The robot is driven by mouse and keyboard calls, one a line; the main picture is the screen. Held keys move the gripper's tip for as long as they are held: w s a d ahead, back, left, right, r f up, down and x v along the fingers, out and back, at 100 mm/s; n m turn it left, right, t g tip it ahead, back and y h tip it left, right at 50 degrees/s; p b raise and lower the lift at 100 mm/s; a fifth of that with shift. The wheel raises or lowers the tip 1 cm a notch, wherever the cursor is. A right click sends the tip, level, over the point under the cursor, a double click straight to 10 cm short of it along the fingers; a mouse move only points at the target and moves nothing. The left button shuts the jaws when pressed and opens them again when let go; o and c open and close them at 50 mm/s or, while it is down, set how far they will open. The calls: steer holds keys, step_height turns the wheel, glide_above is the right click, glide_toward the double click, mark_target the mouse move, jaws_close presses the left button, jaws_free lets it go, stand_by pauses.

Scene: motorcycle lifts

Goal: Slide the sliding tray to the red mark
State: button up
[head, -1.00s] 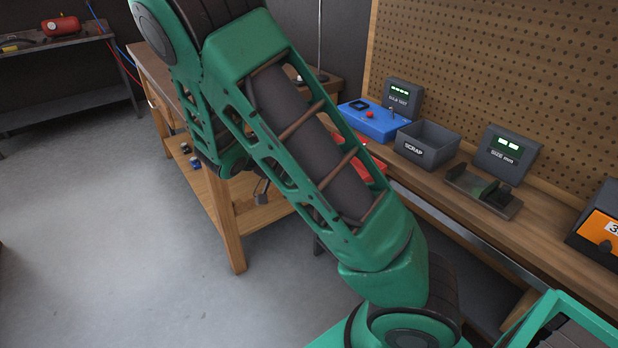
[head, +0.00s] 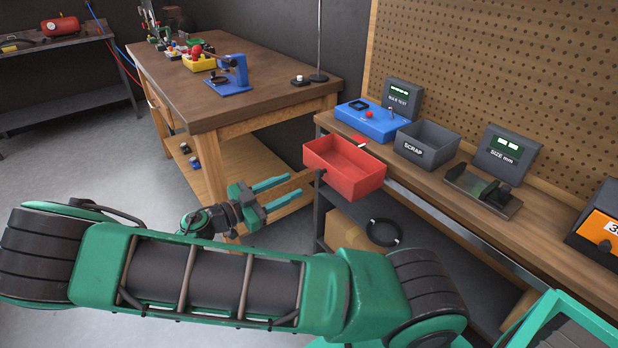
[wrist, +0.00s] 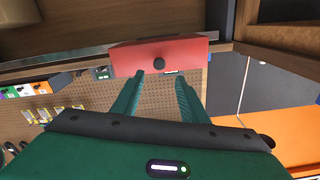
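The sliding tray (head: 343,176) is a red open box at the front edge of the right bench, sticking out over it. The wrist view shows its red front (wrist: 190,53) with a dark round knob (wrist: 160,64). My gripper (head: 288,190) is left of the tray and somewhat lower, its two green fingers pointing toward it. In the wrist view my gripper (wrist: 161,80) is open and empty, with the knob ahead between the fingertips and apparently not touched. A small red patch (head: 359,141) shows at the bench edge behind the tray; I cannot tell if it is the red mark.
A blue box (head: 370,122), a grey scrap bin (head: 428,148) and a size gauge (head: 482,190) stand on the right bench (head: 455,205). A wooden table (head: 190,100) with small tools is at the left. A dark ring (head: 383,232) lies under the bench.

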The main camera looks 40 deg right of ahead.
mark_target(316, 173)
steer(key=d, duration=0.8)
steer(key=shift+w+d, duration=0.15)
steer(key=shift+d, duration=0.25)
steer(key=c, duration=1)
steer(key=shift+w, duration=0.1)
jaws_close()
